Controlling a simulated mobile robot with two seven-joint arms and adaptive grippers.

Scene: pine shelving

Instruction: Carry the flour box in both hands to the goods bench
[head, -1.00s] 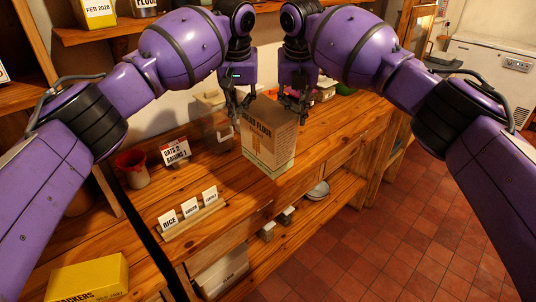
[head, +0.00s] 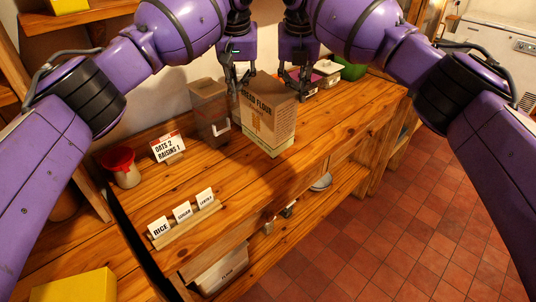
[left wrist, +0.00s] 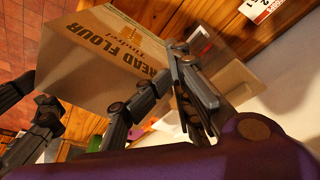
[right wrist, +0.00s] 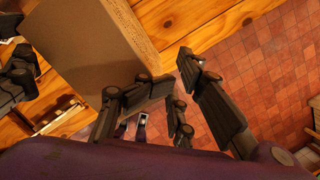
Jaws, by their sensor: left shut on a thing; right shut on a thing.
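The flour box (head: 268,120), a tan carton lettered "BREAD FLOUR", is upright over the wooden bench top (head: 325,132); I cannot tell whether its base touches. My left gripper (head: 238,88) is shut on the box at its upper left side. My right gripper (head: 298,88) is shut on it at the upper right. The box's printed face also shows in the left wrist view (left wrist: 105,48), beside the left fingers (left wrist: 165,95). The right wrist view shows a plain side (right wrist: 85,45) next to the right fingers (right wrist: 165,95). The exact finger contact is partly hidden.
A brown container (head: 209,112) stands close left of the box. A card reading "OATS 2 RAISINS 1" (head: 168,147), a red-rimmed pot (head: 122,167) and a label rack (head: 185,220) stand further left. Small trays and a green bowl (head: 352,71) are behind right. Bench top right of the box is clear.

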